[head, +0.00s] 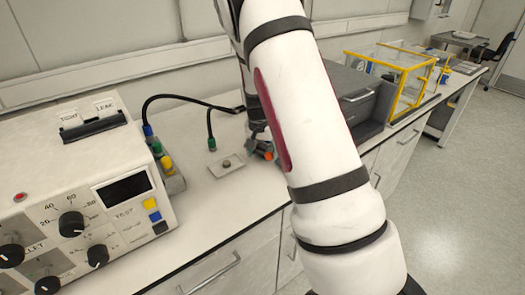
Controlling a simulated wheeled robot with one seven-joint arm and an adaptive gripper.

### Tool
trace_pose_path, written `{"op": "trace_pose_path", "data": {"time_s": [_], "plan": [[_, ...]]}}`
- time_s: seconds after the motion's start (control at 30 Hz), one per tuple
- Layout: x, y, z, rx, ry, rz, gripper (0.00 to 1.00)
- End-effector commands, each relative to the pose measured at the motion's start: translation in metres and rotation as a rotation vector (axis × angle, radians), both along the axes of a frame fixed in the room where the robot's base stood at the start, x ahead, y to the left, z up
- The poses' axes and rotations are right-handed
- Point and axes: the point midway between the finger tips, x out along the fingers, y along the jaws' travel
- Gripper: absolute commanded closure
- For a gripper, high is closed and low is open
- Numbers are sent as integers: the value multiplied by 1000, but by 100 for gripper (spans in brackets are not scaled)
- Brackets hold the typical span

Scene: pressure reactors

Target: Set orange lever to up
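A small orange part (268,156), which looks like the tip of the orange lever, shows on the bench just left of my white arm. The rest of the lever is hidden or too small to make out, so I cannot tell its position. My gripper (257,143) is a dark shape at the end of my arm, pointing down close beside the orange part. My arm partly covers it. I cannot tell whether its fingers touch the lever or are apart from it, nor whether they are open.
A control box (85,190) with knobs and a display stands at the left. Coloured connectors (165,163) and black cables lie behind it. A small metal plate (226,165) sits left of my gripper. A grey unit (362,95) and a yellow-framed case (405,75) stand to the right.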

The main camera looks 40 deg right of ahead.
Motion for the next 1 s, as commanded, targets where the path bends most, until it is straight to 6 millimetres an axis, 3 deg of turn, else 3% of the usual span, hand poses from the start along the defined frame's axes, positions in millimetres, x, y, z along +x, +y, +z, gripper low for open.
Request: {"op": "trace_pose_path", "data": {"time_s": [0.43,1.0], "plan": [[-1,1,7,0,-1,0,43],[-16,21,103,0,-1,0,43]]}}
